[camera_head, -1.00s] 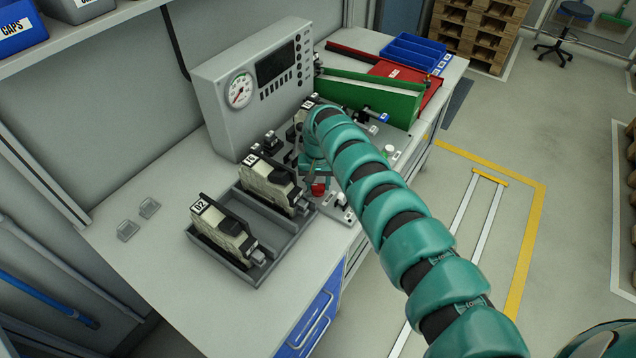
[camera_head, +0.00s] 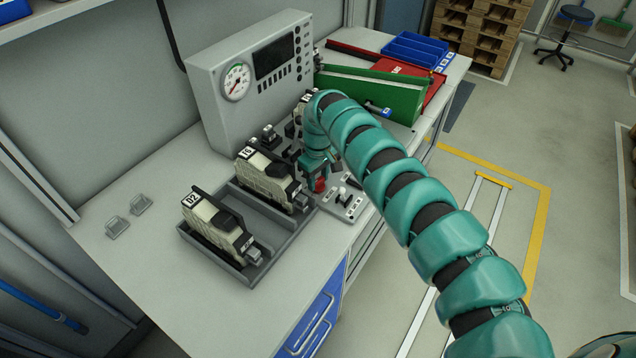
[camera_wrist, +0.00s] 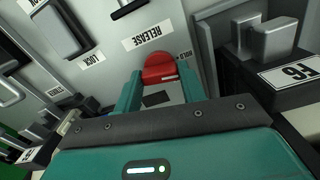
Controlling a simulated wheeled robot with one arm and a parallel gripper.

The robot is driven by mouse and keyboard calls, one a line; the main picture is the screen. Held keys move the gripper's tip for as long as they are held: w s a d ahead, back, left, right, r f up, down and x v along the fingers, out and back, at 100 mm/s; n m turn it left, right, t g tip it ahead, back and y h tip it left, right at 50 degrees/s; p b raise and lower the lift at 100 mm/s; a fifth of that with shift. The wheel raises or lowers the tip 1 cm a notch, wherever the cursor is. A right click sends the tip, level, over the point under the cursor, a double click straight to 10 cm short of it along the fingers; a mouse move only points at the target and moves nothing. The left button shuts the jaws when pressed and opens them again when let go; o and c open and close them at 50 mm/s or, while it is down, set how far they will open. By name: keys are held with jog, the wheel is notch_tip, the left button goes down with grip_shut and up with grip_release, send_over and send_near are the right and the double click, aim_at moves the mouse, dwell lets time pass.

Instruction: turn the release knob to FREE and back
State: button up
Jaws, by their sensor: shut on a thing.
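The red release knob (camera_wrist: 158,70) shows in the wrist view between my gripper's fingers, below a RELEASE label (camera_wrist: 146,36). A word at its right looks like HOLD; a FREE mark is not readable. My gripper (camera_wrist: 160,84) is shut on the knob, one teal finger on each side. In the head view the knob (camera_head: 319,185) is a small red spot under my gripper (camera_head: 316,176), at the front of the bench fixture. My arm hides much of the fixture there.
A gauge box (camera_head: 222,110) stands behind. A green bin (camera_head: 370,92) is beyond my arm.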

aim_at(318, 180)
jog(key=shift+n+b, duration=0.7)
jog(key=shift+n, duration=0.3)
jog(key=o, duration=1)
notch_tip(318, 180, up, 18)
jog(key=b, duration=0.4)
jog(key=shift+f, duration=0.25)
